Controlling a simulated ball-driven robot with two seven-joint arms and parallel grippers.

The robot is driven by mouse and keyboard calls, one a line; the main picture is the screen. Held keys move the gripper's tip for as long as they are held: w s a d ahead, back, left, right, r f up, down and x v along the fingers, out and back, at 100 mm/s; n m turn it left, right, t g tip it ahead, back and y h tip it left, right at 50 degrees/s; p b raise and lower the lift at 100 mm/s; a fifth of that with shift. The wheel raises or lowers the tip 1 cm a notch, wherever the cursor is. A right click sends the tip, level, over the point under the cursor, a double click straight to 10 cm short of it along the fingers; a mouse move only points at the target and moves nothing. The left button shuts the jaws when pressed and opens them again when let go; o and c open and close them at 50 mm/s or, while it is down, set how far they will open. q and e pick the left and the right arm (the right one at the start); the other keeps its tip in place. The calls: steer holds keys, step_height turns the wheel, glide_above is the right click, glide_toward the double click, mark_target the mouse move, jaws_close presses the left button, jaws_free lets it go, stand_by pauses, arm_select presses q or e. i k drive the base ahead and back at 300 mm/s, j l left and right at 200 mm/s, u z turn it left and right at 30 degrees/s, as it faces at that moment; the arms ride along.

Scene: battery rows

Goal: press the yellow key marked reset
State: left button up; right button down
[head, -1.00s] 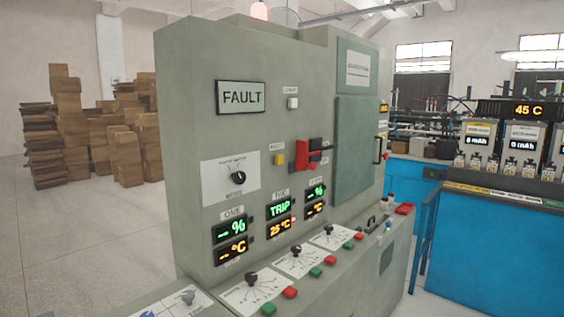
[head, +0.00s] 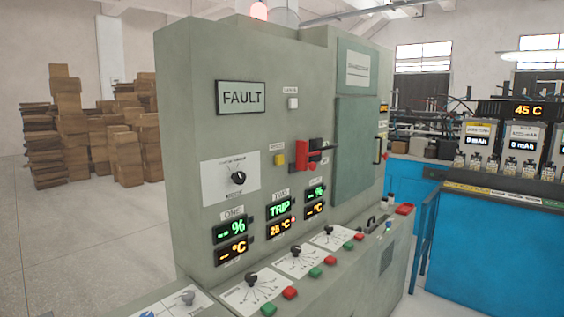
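A red switch block (head: 300,155) with a dark lever sits just right of the key. A FAULT sign (head: 241,97) is higher up on the left. Below, the middle display reads TRIP (head: 280,209) in green over an orange temperature (head: 280,229). The displays on either side show dashes. Neither of my grippers is in view, and nothing covers the key.
A sloping desk with black rotary knobs (head: 296,250) and red and green buttons juts out below the displays. A white button (head: 292,103) is above the key. A green door (head: 357,150) is to the right. A blue bench (head: 490,250) stands at right; stacked boxes (head: 65,120) stand at left.

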mark_target(280, 159)
steer(key=i+l, duration=0.85)
steer(key=i+l+u, duration=0.15)
steer(key=u, duration=1.2)
